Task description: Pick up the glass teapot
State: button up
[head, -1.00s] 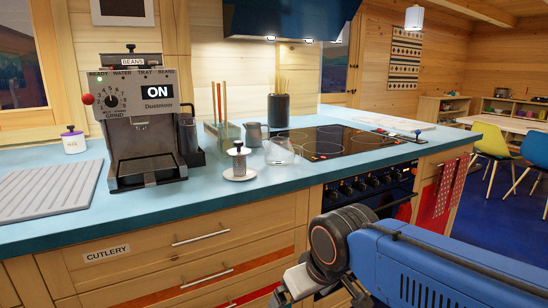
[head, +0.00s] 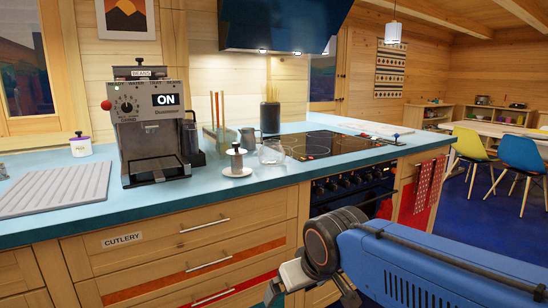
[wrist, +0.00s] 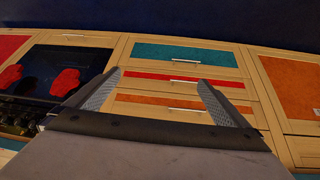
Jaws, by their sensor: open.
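The glass teapot (head: 271,153) appears as a small clear vessel on the blue counter in the head view. It stands just right of a white saucer-like stand, left of the cooktop; its see-through outline is faint. My gripper (head: 276,288) is low in front of the drawers, below the counter top and well apart from the teapot. In the wrist view my gripper (wrist: 158,92) is open, with nothing between its fingers. That view shows cabinet fronts and floor, not the teapot.
The coffee machine (head: 153,125) stands left of the teapot. A white stand with a metal piece (head: 236,171), a grey jug (head: 249,137) and a dark utensil holder (head: 270,117) are close by. The cooktop (head: 325,145) lies right. The counter's front edge is between my gripper and these.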

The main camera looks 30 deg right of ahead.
jog(key=w+d+r+m+t+h, duration=0.1)
jog(key=w+d+r+t, duration=0.15)
jog(key=w, duration=0.35)
jog(key=w+d+r+t+h, duration=0.1)
jog(key=w+d+r, duration=0.3)
jog(key=w, duration=0.2)
jog(key=w+d+r+m+t+h, duration=0.1)
jog(key=w+d+r+t, duration=0.1)
jog(key=w+d+r, duration=0.3)
jog(key=t, duration=0.6)
send_near(277, 158)
jog(key=shift+n+y, duration=0.4)
jog(key=w, duration=0.2)
jog(key=w+d, duration=0.1)
jog(key=w, duration=0.4)
jog(key=shift+w+d+r, duration=0.15)
jog(key=shift+w+r, duration=0.05)
jog(key=shift+w+d+f, duration=0.15)
jog(key=shift+w, duration=0.7)
jog(key=shift+w+d+f, duration=0.15)
jog(key=shift+w+d, duration=0.05)
jog(key=shift+w, duration=0.7)
jog(key=shift+w+d+f, duration=0.15)
jog(key=shift+w, duration=0.7)
jog(key=c, duration=1.2)
jog(key=shift+o, duration=0.2)
jog(key=shift+r, duration=0.1)
